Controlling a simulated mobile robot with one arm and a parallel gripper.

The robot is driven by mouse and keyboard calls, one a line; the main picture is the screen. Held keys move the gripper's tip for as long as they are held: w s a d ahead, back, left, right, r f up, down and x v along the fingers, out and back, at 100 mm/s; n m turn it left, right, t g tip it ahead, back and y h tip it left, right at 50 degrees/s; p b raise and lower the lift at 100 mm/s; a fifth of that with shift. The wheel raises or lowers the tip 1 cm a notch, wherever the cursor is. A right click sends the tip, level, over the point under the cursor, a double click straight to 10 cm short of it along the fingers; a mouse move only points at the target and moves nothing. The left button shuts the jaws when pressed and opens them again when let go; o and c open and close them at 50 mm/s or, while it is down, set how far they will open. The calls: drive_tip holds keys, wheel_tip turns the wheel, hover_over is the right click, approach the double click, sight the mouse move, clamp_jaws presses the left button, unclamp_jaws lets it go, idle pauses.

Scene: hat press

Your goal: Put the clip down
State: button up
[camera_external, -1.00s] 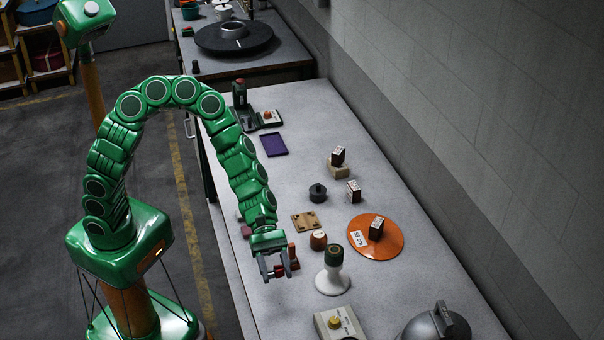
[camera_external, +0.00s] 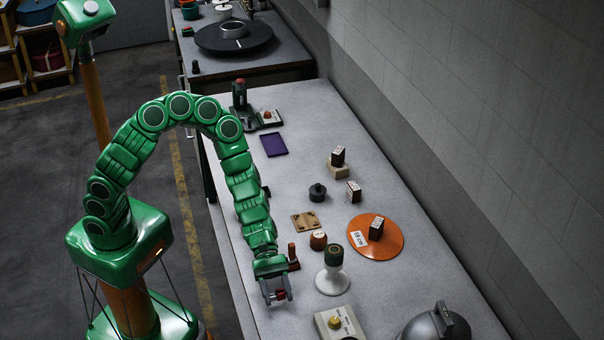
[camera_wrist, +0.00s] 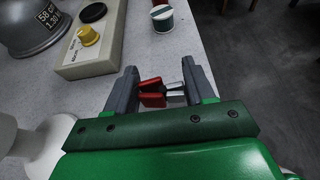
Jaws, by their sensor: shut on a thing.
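The clip (camera_wrist: 152,90) is small, with red handles and a bright metal end. It lies between the two grey fingers of my gripper (camera_wrist: 160,72) in the wrist view. In the external view my gripper (camera_external: 277,295) is low by the left edge of the grey table (camera_external: 285,200), and the clip's red part (camera_external: 280,294) shows between the fingers. My gripper is shut on the clip. I cannot tell whether the clip touches the table top.
A white-based stand with a dark green top (camera_external: 333,262) and a small reddish-brown post (camera_external: 292,256) are close on the right. A beige box with a yellow knob (camera_external: 338,323) is nearby.

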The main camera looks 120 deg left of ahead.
sight(278, 299)
drive_tip(key=shift+f, duration=1.85)
drive_tip(key=shift+f, duration=0.15)
drive_tip(key=o, duration=1)
drive_tip(key=shift+r, duration=0.2)
drive_tip(key=shift+v, duration=6)
drive_tip(key=shift+d+r, duration=0.1)
